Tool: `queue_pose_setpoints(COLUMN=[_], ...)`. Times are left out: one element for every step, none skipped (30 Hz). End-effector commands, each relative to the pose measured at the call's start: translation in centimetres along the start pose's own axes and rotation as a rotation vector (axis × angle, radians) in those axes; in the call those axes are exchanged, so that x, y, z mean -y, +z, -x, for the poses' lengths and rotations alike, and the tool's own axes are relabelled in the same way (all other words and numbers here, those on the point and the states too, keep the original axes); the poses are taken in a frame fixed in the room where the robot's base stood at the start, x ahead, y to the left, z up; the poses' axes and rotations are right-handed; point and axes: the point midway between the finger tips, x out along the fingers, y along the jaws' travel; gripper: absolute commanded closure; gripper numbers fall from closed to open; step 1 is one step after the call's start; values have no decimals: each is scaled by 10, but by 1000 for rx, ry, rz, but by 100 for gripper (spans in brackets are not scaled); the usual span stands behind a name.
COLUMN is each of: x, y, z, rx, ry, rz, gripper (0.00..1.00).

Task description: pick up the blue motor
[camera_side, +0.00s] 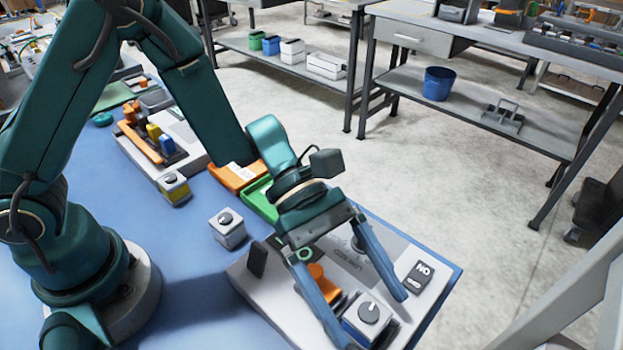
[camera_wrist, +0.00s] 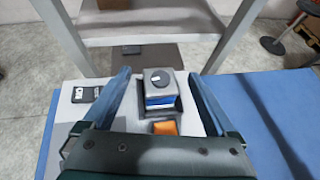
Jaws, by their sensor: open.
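The blue motor (camera_side: 369,315) is a small box with a pale grey top, a round dark knob and a blue band on its sides. It stands upright on the grey dispenser board (camera_side: 285,312) near its front right part. It also shows in the wrist view (camera_wrist: 160,86), in a dark-edged seat. My gripper (camera_side: 374,320) points down over the board with its jaws open. In the wrist view its two blue fingers (camera_wrist: 159,76) are on either side of the motor, with a gap on each side. Nothing is held.
An orange part (camera_wrist: 165,128) sits close beside the motor. A dark labelled block (camera_side: 420,275) and a dark upright plate (camera_side: 257,260) are on the board. A grey-white motor (camera_side: 228,229) and a yellow one (camera_side: 174,188) stand on the blue table (camera_side: 190,260).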

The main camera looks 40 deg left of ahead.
Motion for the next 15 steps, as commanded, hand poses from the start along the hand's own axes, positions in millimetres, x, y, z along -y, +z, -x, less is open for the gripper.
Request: queue_pose_setpoints(x=[0,0,0,0,0,0,0,0,0,0,0,0,0,-1,-1], y=[0,0,0,0,0,0,0,0,0,0,0,0,0,0,0], z=[0,0,0,0,0,0,0,0,0,0,0,0,0,0,0], rx=[0,0,0,0,0,0,0,0,0,0,0,0,-1,1,1], ry=[0,0,0,0,0,0,0,0,0,1,1,1,1,2,2], rz=[0,0,0,0,0,0,0,0,0,0,0,0,0,-1,-1], gripper=[12,24,39,50,62,77,89,100,100,100,100,100,100,100,100])
